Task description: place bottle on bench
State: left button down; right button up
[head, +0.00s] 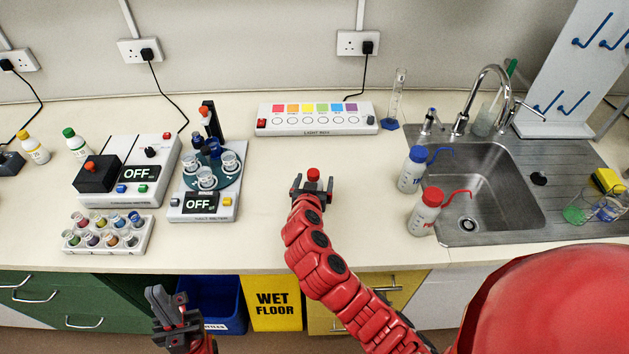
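A red bottle cap (313,174) shows between the fingers of my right gripper (313,185), over the middle of the bench (255,235). The bottle's body is hidden behind the hand. The fingers stand on either side of the cap; whether they press on the bottle, and whether it touches the bench, I cannot tell. My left gripper (172,300) is low at the left, in front of the bench edge.
A yellow-capped bottle (34,149) and a green-capped bottle (76,143) stand at the left. Blue-topped (411,172) and red-topped (425,213) wash bottles stand beside the sink (485,195).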

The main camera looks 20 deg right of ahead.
jog(key=shift+r+p, duration=0.25)
jog(key=shift+p, duration=0.05)
jog(key=shift+s+a+f+b, duration=0.1)
jog(key=shift+s+a+b, duration=0.1)
jog(key=shift+b, duration=0.15)
jog(key=b+v, duration=0.4)
jog(key=v, duration=0.5)
jog(key=shift+s, duration=0.15)
jog(key=shift+p+v, duration=0.35)
jog(key=shift+v, duration=0.8)
